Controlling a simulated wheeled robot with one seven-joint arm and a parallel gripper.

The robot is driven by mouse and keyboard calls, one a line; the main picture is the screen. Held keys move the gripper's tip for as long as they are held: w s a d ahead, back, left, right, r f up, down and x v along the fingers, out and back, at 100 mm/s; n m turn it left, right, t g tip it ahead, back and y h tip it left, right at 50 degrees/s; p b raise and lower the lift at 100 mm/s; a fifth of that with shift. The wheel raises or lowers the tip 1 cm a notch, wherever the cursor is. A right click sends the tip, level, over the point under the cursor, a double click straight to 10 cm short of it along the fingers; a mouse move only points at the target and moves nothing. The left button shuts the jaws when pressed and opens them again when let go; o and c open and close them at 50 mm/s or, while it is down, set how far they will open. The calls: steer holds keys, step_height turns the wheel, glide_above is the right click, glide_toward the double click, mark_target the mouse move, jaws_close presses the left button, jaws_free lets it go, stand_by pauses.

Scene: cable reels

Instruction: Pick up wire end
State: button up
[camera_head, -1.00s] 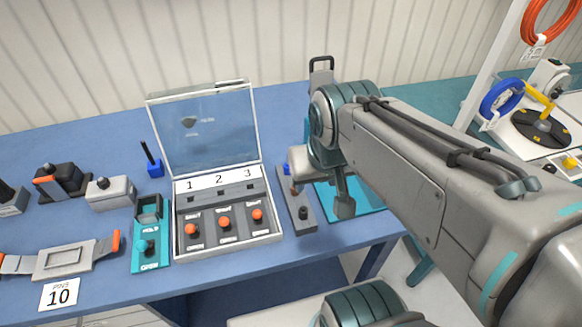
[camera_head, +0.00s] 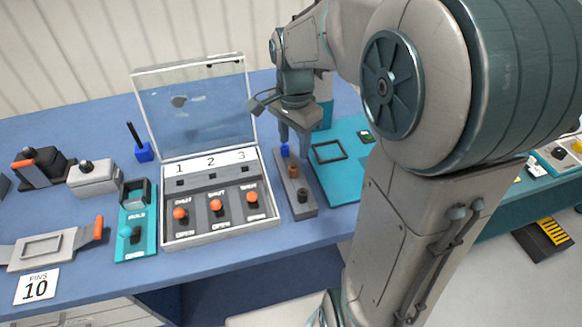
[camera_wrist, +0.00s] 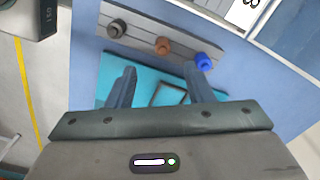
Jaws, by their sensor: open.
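A narrow grey block (camera_head: 309,209) on the blue table holds three short upright pieces in a row: blue (camera_head: 284,151), brown (camera_head: 293,171) and dark grey (camera_head: 303,196). I cannot tell which is the wire end. My gripper (camera_head: 293,143) points down at the block's far end, close to the blue piece. In the wrist view its fingers (camera_wrist: 160,72) are apart with nothing between them. There the blue piece (camera_wrist: 204,61) is by the right fingertip, the brown piece (camera_wrist: 162,46) lies ahead between the fingers, and the dark grey piece (camera_wrist: 117,29) is ahead of the left finger.
A clear-lidded case (camera_head: 221,233) with three orange-knobbed switches stands just left of the block. A teal board (camera_head: 343,186) lies on its right. A teal hold-open unit (camera_head: 134,240) and grey clamp devices (camera_head: 95,180) are farther left. My arm covers the right side.

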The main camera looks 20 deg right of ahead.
mark_target(294, 167)
steer(key=f, duration=0.9)
steer(key=shift+w+f+p, duration=0.1)
steer(key=shift+w+p, duration=0.2)
steer(key=shift+p, duration=0.1)
steer(key=shift+d, duration=0.1)
jaws_close()
